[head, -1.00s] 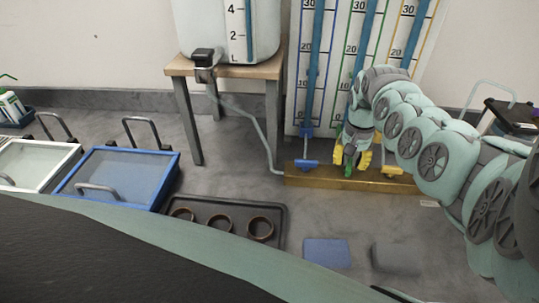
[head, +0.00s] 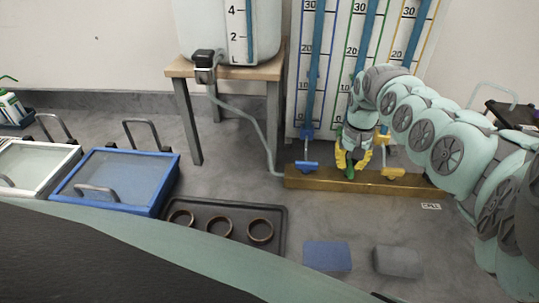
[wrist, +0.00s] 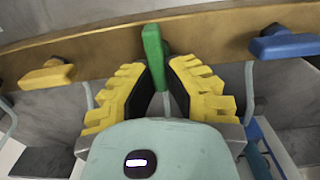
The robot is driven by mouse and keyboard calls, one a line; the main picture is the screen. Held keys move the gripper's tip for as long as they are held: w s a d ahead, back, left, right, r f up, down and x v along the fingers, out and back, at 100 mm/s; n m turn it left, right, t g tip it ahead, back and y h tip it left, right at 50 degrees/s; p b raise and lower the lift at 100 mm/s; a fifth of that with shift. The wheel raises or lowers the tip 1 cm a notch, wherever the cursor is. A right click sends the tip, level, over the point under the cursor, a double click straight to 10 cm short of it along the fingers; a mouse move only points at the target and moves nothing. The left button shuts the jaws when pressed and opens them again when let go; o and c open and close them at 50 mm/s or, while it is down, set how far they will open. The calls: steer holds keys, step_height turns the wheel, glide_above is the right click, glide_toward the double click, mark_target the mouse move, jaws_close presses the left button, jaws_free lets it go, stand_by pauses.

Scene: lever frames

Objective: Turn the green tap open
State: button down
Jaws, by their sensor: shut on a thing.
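The green tap (head: 351,173) sits on the brass bar, between the blue and yellow taps. In the wrist view its green handle (wrist: 153,52) points across the bar, nearly upright in the picture. My gripper (head: 352,161) comes down over it from above. In the wrist view my gripper (wrist: 158,66) has its yellow-backed, dark-padded fingers on either side of the handle, shut on it. The handle's lower part is between the pads, and the tap's stem is hidden.
The blue tap (head: 306,166) and yellow tap (head: 393,173) stand close on either side along the brass bar (head: 325,183). Behind are tube gauges (head: 358,45). A wooden stand (head: 262,72) with a tank and hose is at left. A black tray (head: 277,213) and blue block (head: 327,256) lie in front.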

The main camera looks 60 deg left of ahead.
mark_target(349, 161)
steer(key=c, duration=1)
jaws_free()
step_height(349, 161, up, 12)
steer(key=shift+s, duration=0.1)
stand_by(0.3)
